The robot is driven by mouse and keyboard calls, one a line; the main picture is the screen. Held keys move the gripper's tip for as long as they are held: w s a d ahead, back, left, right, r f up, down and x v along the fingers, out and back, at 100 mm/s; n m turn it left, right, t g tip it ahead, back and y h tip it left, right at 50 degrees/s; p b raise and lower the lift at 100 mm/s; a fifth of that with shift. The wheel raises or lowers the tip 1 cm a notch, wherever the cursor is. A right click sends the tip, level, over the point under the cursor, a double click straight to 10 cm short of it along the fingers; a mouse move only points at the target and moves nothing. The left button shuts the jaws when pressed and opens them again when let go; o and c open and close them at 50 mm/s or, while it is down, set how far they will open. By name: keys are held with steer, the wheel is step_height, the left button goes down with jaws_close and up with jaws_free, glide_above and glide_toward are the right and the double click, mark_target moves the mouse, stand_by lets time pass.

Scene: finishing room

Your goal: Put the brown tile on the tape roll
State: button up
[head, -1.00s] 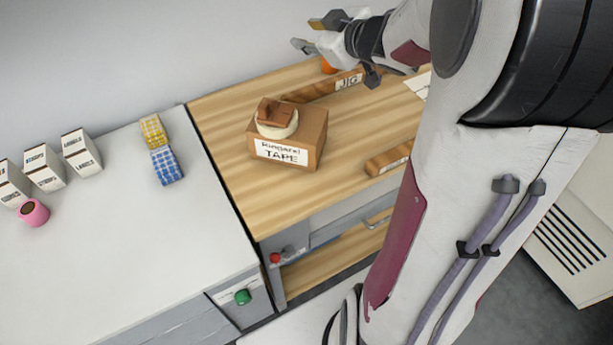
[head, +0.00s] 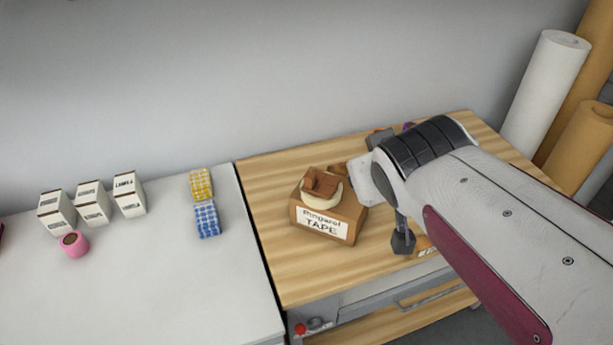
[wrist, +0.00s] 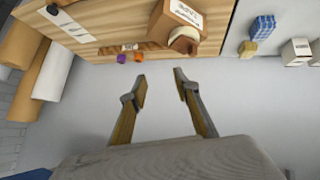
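A brown tile (head: 321,184) lies on the cream tape roll (head: 318,202), slightly tilted as far as I can tell. The roll sits on top of a cardboard box (head: 350,222) with a "TAPE" label, on the wooden worktop.
Wooden jig bars lie on the worktop (head: 272,245), partly hidden by my arm. Orange and purple small items (wrist: 122,58) lie near its back edge. On the white counter (head: 150,285) stand yellow and blue rolls, white boxes and a pink roll (head: 75,244). Large paper rolls (head: 548,85) stand at right.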

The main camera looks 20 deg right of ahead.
steer(key=s+a+f+g+y, duration=0.2)
steer(key=s+a+f+y, duration=0.1)
steer(key=s+a, duration=0.6)
steer(key=shift+s+a+f+g, duration=0.35)
steer(key=shift+s+f, duration=0.2)
steer(key=shift+s, duration=0.55)
